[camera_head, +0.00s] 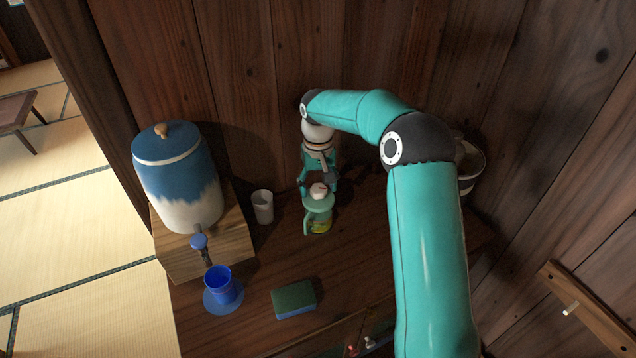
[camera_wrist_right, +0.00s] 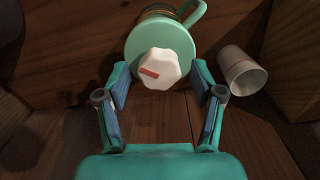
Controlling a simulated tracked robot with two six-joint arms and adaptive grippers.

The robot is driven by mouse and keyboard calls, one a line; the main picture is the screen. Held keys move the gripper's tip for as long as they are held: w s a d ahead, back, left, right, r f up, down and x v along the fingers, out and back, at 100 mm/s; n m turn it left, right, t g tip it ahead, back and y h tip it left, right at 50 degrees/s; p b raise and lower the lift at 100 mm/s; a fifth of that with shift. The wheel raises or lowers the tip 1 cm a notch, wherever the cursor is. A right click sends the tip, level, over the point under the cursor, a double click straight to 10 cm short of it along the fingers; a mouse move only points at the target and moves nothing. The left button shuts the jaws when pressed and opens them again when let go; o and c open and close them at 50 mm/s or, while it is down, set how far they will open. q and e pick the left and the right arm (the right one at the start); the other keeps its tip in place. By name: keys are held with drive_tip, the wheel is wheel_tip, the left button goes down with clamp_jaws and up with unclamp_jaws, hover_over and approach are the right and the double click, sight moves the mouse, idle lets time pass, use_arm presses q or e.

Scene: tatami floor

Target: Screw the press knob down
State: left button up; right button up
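The white lobed press knob (camera_head: 319,190) sits on top of a mint-green press (camera_head: 318,204) with a side handle, standing on the wooden counter. In the right wrist view the knob (camera_wrist_right: 168,78) has a red mark on its top, and the green press lid (camera_wrist_right: 136,45) lies around it. My right gripper (camera_head: 319,181) is over the press. Its fingers (camera_wrist_right: 162,88) are spread to either side of the knob, with gaps showing between them and the knob. The left gripper is not in view.
A white cup (camera_head: 263,207) stands close left of the press. A blue-white water jar (camera_head: 178,180) stands on a wooden box, with a blue cup (camera_head: 219,281) on a saucer in front. A green-blue sponge (camera_head: 293,300) lies nearer. A pale bowl (camera_head: 472,165) is partly hidden behind my arm.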

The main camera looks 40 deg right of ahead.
sight(318, 187)
drive_tip(key=shift+r+p, duration=2.5)
drive_tip(key=shift+r, duration=1.05)
drive_tip(key=shift+n, duration=0.3)
